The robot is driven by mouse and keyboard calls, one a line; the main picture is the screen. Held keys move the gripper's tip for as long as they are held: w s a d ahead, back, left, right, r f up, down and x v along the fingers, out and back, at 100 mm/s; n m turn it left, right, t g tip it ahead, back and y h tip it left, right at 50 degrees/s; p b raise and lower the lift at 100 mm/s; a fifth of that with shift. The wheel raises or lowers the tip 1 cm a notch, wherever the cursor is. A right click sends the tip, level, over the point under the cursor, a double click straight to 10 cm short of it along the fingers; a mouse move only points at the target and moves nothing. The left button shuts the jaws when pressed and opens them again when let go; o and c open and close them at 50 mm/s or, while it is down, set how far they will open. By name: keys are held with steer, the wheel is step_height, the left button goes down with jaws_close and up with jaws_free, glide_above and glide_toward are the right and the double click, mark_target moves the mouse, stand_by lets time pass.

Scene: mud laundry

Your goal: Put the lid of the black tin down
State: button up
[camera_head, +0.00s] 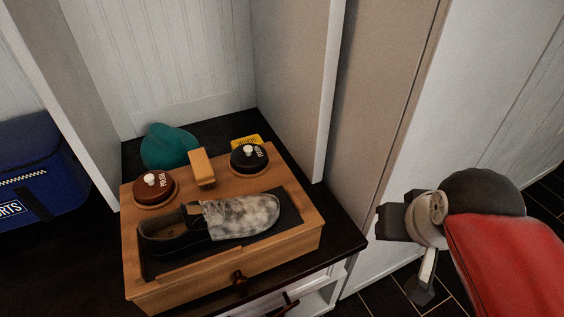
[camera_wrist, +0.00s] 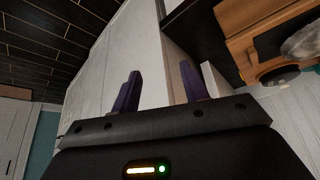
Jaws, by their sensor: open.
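The black tin (camera_head: 248,160) sits at the back right of a wooden shoe-care box (camera_head: 290,245). In the wrist view the black tin (camera_wrist: 279,74) seems to show at the right edge, beside the wooden box (camera_wrist: 250,35). My gripper (camera_wrist: 158,88) is open, with nothing between its two purple fingers. It is off to the right of the box and apart from the tin. In the head view my red arm is at the lower right, and the fingers are hard to make out.
A brown tin with a white knob (camera_head: 153,186) stands at the box's back left. A wooden block (camera_head: 202,168) stands between the tins. A grey-and-black shoe (camera_head: 235,218) lies in front. A teal item (camera_head: 168,146) and a yellow item (camera_head: 246,140) are behind. A tall panel (camera_head: 335,90) stands to the right.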

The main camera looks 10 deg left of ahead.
steer(key=w+a+r+n, duration=0.1)
steer(key=w+a+r, duration=0.2)
steer(key=w+a, duration=0.15)
steer(key=n+g+y+b, duration=0.2)
steer(key=n+g, duration=0.1)
steer(key=n, duration=0.2)
glide_toward(248, 148)
steer(key=f, duration=0.1)
steer(key=shift+w+a+f, duration=0.15)
steer(key=shift+f, duration=0.25)
steer(key=x, duration=0.7)
steer(key=shift+w, duration=0.1)
steer(key=shift+c, duration=0.5)
jaws_close()
